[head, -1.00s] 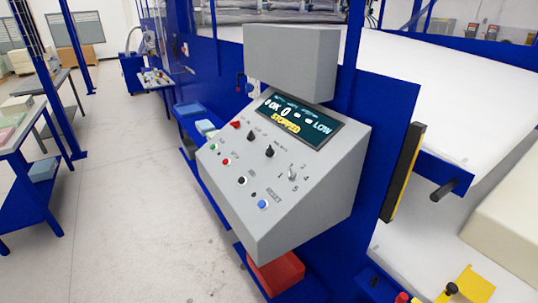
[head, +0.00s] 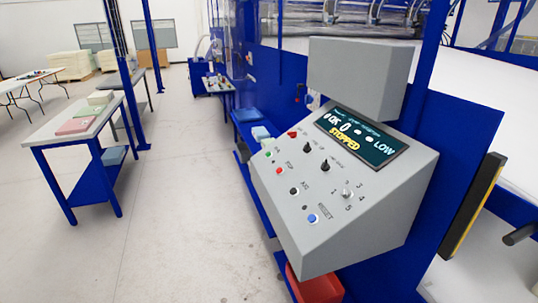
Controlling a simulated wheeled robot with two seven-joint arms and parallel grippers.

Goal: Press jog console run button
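The jog console (head: 350,215) is a grey box with a sloped face, mounted on the blue machine frame right of the middle in the head view. Its screen (head: 355,137) reads "STOPPED" in yellow and "LOW". A green button (head: 267,155) sits at the upper left of the face; its label is too small to read. Below it is a red button (head: 279,171) labelled STOP, then a black button (head: 293,191) and a blue button (head: 312,218) labelled RESET. Black knobs (head: 308,148) and a rotary selector (head: 346,194) are also on the face. Neither gripper is in view.
A red bin (head: 315,285) sits below the console. A yellow-and-black bar (head: 473,207) stands to its right. A blue-legged table (head: 60,137) with foam pieces stands at the left. The grey floor (head: 175,215) between table and machine is clear.

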